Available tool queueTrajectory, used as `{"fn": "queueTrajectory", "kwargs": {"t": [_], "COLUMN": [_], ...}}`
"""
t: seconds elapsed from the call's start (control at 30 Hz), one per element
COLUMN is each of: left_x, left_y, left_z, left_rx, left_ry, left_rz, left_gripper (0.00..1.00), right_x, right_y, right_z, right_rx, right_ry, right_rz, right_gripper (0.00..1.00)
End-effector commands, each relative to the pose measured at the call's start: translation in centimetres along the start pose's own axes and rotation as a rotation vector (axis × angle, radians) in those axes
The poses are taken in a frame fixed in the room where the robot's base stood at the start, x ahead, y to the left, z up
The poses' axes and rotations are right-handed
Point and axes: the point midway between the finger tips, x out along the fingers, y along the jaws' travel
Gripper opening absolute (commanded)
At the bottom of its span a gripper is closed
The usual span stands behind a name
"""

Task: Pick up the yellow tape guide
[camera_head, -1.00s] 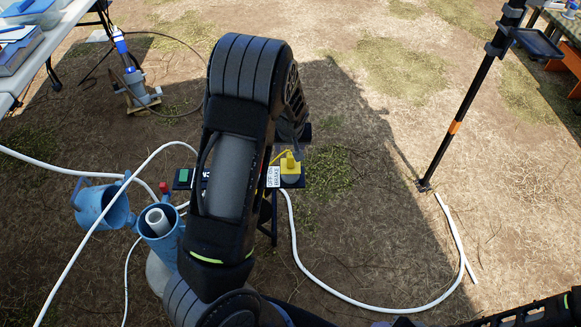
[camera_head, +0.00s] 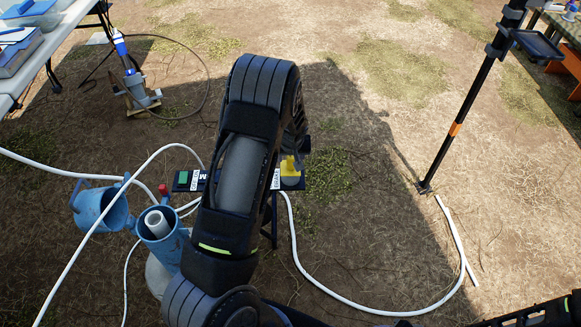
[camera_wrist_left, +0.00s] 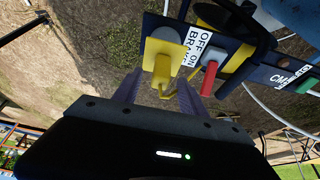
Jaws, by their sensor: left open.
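The yellow tape guide (camera_head: 291,165) sits at the right end of a dark labelled panel (camera_head: 182,180) in the head view, partly hidden by my left arm. In the left wrist view the yellow guide (camera_wrist_left: 164,60) is a plate with a grey knob-like part, and a thin yellow piece hangs at its lower side. My left gripper (camera_wrist_left: 158,88) is open. Its two fingers point at the guide, one toward each side of its lower part. I cannot tell whether they touch it.
Beside the guide are an OFF/ON BRAKE label (camera_wrist_left: 196,50) and a red lever (camera_wrist_left: 209,78). A black pole (camera_head: 455,128) stands at the right.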

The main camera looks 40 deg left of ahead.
Motion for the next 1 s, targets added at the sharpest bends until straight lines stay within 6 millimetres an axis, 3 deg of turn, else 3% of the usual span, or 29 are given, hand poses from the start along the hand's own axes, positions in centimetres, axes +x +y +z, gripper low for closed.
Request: {"fn": "queueTrajectory", "kwargs": {"t": [0.1, 0.67, 1.0], "left_x": [0.91, 0.88, 0.88], "left_y": [-0.04, 0.00, -0.01], "left_z": [0.01, 0.01, 0.01], "left_rx": [0.000, 0.000, 0.000], "left_ry": [0.000, 0.000, 0.000], "left_rz": [-0.001, 0.000, 0.000], "left_gripper": [0.49, 0.49, 0.24], "right_x": [0.07, 0.06, 0.06], "right_y": [0.02, 0.03, 0.03], "right_z": [0.00, 0.00, 0.00], "right_rx": [0.000, 0.000, 0.000], "right_ry": [0.000, 0.000, 0.000], "right_rz": [0.000, 0.000, 0.000], "right_gripper": [0.49, 0.49, 0.49]}}
